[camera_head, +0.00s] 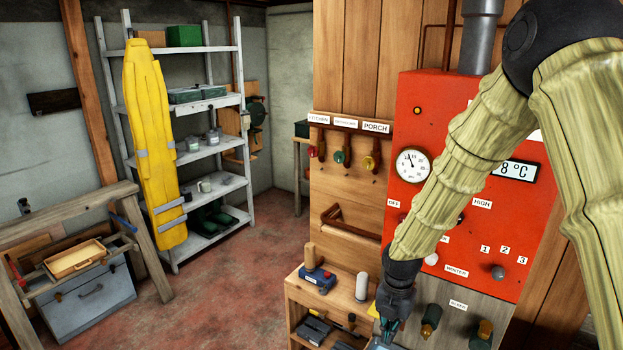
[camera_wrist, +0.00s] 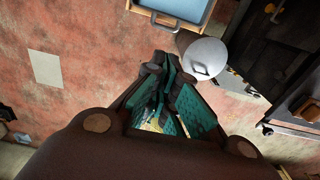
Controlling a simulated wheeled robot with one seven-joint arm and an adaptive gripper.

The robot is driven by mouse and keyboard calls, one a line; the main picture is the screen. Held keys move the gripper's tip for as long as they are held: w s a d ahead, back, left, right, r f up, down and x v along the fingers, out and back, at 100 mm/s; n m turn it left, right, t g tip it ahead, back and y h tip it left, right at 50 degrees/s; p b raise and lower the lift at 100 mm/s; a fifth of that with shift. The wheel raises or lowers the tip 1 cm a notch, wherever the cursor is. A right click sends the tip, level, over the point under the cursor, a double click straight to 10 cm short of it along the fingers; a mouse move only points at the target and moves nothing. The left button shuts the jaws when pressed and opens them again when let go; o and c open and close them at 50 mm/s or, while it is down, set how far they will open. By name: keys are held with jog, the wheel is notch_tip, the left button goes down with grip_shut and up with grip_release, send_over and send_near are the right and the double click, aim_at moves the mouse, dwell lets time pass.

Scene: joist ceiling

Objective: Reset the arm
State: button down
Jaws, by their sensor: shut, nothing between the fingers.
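My gripper (camera_head: 388,328) points downward at the bottom of the head view, right of the small wooden shelf unit. My arm, in a ribbed pale yellow sleeve, comes from the upper right, bends at a black joint and slants down across the red panel (camera_head: 460,100). In the wrist view my gripper (camera_wrist: 172,62) has its dark fingers with teal pads drawn together, with nothing held. A light grey round object (camera_wrist: 205,56) shows just beyond the fingertips; whether they touch cannot be told.
The small wooden shelf unit (camera_head: 295,290) holds tools and a white cylinder (camera_head: 362,287). Knobs and a gauge (camera_head: 412,163) stick out of the red panel behind my arm. A metal rack (camera_head: 215,150) and a workbench (camera_head: 60,215) stand at left. The reddish floor between is clear.

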jog(key=s+f+m+y+b, duration=0.1)
jog(key=s+f+m+b, duration=0.1)
jog(key=s+f+m, duration=1.45)
jog(key=s+d+f+m, duration=0.1)
jog(key=s+f+m, duration=0.5)
jog(key=s, duration=0.4)
jog(key=s+d+f+m+h+b, duration=0.1)
jog(key=s+d+f+m, duration=0.1)
jog(key=s+f+m, duration=0.4)
jog(key=s+m, duration=0.1)
jog(key=s, duration=0.3)
jog(key=shift+s+d+f, duration=0.15)
jog(key=shift+s+f, duration=0.1)
jog(key=shift+s, duration=0.1)
